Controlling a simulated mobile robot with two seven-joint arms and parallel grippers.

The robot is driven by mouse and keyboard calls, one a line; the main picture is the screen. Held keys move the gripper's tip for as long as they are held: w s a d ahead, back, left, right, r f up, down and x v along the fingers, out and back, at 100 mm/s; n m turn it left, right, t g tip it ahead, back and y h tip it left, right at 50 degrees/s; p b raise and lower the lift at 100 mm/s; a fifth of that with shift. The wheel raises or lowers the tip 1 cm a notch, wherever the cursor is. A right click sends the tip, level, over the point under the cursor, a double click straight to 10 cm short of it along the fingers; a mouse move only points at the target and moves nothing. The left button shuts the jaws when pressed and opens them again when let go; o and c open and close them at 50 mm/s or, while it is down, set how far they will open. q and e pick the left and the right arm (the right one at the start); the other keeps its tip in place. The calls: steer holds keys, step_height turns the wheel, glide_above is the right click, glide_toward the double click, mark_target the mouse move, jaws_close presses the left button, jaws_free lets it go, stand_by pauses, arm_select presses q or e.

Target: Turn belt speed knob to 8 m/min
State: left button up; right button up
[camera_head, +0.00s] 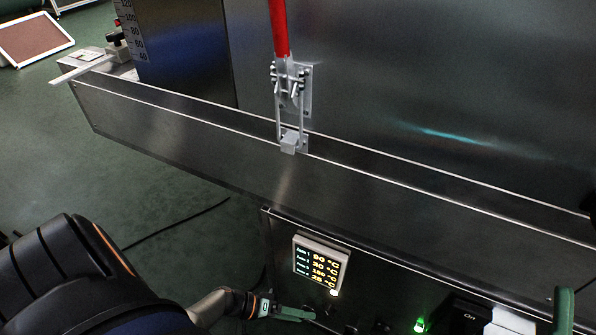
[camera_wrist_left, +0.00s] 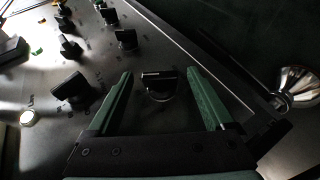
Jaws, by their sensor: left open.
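My left gripper (camera_head: 292,314) reaches in from the bottom left, low at the front of the control panel. In the left wrist view, my left gripper (camera_wrist_left: 162,78) is open. Its two green fingers stand on either side of a black knob (camera_wrist_left: 158,86), with a visible gap on each side. Several similar black knobs sit on the panel, among them one at the left (camera_wrist_left: 72,88) and one further up (camera_wrist_left: 126,39). The scale marks are too small to read, so I cannot tell which knob sets belt speed. A green piece at the bottom right, probably my right gripper (camera_head: 563,311), is cut off.
A lit temperature display (camera_head: 320,263) sits on the panel, with a green-lit switch (camera_head: 420,325) to its right. A steel ledge (camera_head: 200,125) runs above the panel. A red-handled toggle clamp (camera_head: 290,92) stands behind it. A shiny metal round part (camera_wrist_left: 297,86) lies right of the fingers.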

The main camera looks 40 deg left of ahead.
arm_select(q)
steer(key=p+v, duration=0.3)
steer(key=v, duration=0.9)
steer(key=shift+s+a, duration=0.2)
